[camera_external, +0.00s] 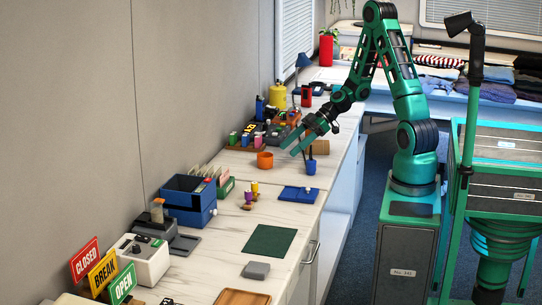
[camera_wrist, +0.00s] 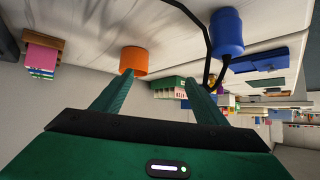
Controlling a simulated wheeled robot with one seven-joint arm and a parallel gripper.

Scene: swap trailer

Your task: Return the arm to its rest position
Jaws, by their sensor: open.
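My gripper (camera_external: 299,142) is at the end of my green arm, which reaches from the right out over the white counter (camera_external: 210,262). Its two green fingers are spread apart with nothing between them. In the wrist view my gripper (camera_wrist: 155,92) shows the same gap. An orange cup (camera_external: 265,160) stands on the counter to the left of the fingers. In the wrist view the orange cup (camera_wrist: 133,61) lies beyond the left fingertip. A blue cup (camera_external: 311,167) holding dark thin items stands just below and right of the fingers. It also shows in the wrist view (camera_wrist: 227,32).
A blue tray (camera_external: 299,194), a green mat (camera_external: 270,240) and a blue box (camera_external: 188,200) are on the near counter. Signs (camera_external: 103,271) stand at the front left. A yellow bottle (camera_external: 278,95) and a red can (camera_external: 306,96) stand farther back. Folded clothes (camera_external: 450,75) lie at the back right.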

